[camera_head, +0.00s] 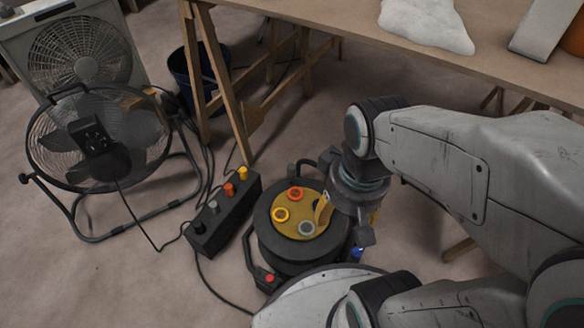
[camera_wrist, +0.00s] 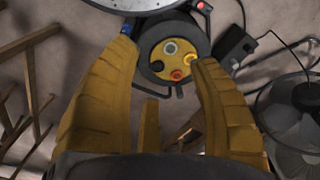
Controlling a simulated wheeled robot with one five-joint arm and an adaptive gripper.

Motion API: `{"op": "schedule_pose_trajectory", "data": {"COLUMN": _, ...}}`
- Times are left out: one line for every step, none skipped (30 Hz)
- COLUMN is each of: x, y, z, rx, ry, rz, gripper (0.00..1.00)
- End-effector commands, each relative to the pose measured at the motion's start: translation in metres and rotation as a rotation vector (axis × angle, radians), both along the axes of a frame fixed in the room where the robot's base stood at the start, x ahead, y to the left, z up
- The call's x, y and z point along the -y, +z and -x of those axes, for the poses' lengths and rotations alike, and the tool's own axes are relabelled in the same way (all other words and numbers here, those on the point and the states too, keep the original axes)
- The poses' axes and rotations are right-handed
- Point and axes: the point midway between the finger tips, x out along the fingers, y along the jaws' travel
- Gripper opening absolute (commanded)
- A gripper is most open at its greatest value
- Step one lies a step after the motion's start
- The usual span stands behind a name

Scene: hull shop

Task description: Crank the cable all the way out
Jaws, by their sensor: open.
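The cable reel (camera_head: 265,240) is a squat black drum on the floor with a yellow round face carrying red, yellow and grey round parts. My gripper (camera_head: 345,222) is over the right side of the reel, pointing down, partly covering it. In the wrist view, my gripper (camera_wrist: 166,55) shows two yellow ribbed fingers spread wide, with the reel (camera_wrist: 146,62) beyond and between their tips. Nothing is clearly held. I cannot pick out the crank handle for sure. A black cable (camera_head: 210,285) runs over the floor near the reel.
A black box (camera_head: 222,220) with coloured knobs stands left of the reel. A floor fan (camera_head: 95,140) and a box fan (camera_head: 80,50) are at the left. A wooden trestle table (camera_head: 340,22) stands behind, a dark bucket (camera_head: 190,72) by its leg. Floor at the lower left is mostly clear.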

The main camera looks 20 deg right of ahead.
Motion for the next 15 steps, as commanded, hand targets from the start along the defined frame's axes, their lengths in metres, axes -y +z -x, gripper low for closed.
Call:
{"op": "schedule_pose_trajectory", "data": {"x": 0.000, "y": -0.002, "z": 0.000, "rx": -0.016, "ry": 0.000, "rz": 0.000, "gripper": 0.55}}
{"op": "schedule_pose_trajectory", "data": {"x": 0.000, "y": -0.003, "z": -0.001, "rx": -0.025, "ry": 0.000, "rz": 0.000, "gripper": 0.55}}
{"op": "schedule_pose_trajectory", "data": {"x": 0.000, "y": -0.005, "z": -0.001, "rx": -0.038, "ry": 0.000, "rz": 0.000, "gripper": 0.55}}
{"op": "schedule_pose_trajectory", "data": {"x": 0.000, "y": -0.006, "z": -0.001, "rx": -0.046, "ry": 0.000, "rz": 0.000, "gripper": 0.55}}
{"op": "schedule_pose_trajectory", "data": {"x": 0.000, "y": -0.007, "z": -0.002, "rx": -0.057, "ry": 0.000, "rz": 0.000, "gripper": 0.55}}
{"op": "schedule_pose_trajectory", "data": {"x": 0.000, "y": -0.009, "z": -0.002, "rx": -0.070, "ry": 0.000, "rz": 0.000, "gripper": 0.55}}
{"op": "schedule_pose_trajectory", "data": {"x": 0.000, "y": -0.011, "z": -0.003, "rx": -0.081, "ry": 0.000, "rz": 0.000, "gripper": 0.55}}
{"op": "schedule_pose_trajectory", "data": {"x": 0.000, "y": -0.012, "z": -0.003, "rx": -0.092, "ry": 0.000, "rz": 0.000, "gripper": 0.55}}
{"op": "schedule_pose_trajectory", "data": {"x": 0.000, "y": -0.014, "z": -0.004, "rx": -0.106, "ry": 0.000, "rz": 0.001, "gripper": 0.55}}
{"op": "schedule_pose_trajectory", "data": {"x": 0.000, "y": -0.016, "z": -0.005, "rx": -0.119, "ry": 0.000, "rz": 0.000, "gripper": 0.55}}
{"op": "schedule_pose_trajectory", "data": {"x": 0.000, "y": -0.018, "z": -0.006, "rx": -0.130, "ry": 0.000, "rz": 0.000, "gripper": 0.55}}
{"op": "schedule_pose_trajectory", "data": {"x": 0.000, "y": -0.020, "z": -0.008, "rx": -0.148, "ry": 0.000, "rz": 0.000, "gripper": 0.55}}
{"op": "schedule_pose_trajectory", "data": {"x": 0.000, "y": -0.023, "z": -0.009, "rx": -0.162, "ry": 0.000, "rz": 0.000, "gripper": 0.55}}
{"op": "schedule_pose_trajectory", "data": {"x": 0.000, "y": -0.025, "z": -0.010, "rx": -0.177, "ry": 0.000, "rz": 0.000, "gripper": 0.55}}
{"op": "schedule_pose_trajectory", "data": {"x": 0.000, "y": -0.029, "z": -0.012, "rx": -0.200, "ry": 0.000, "rz": 0.000, "gripper": 0.55}}
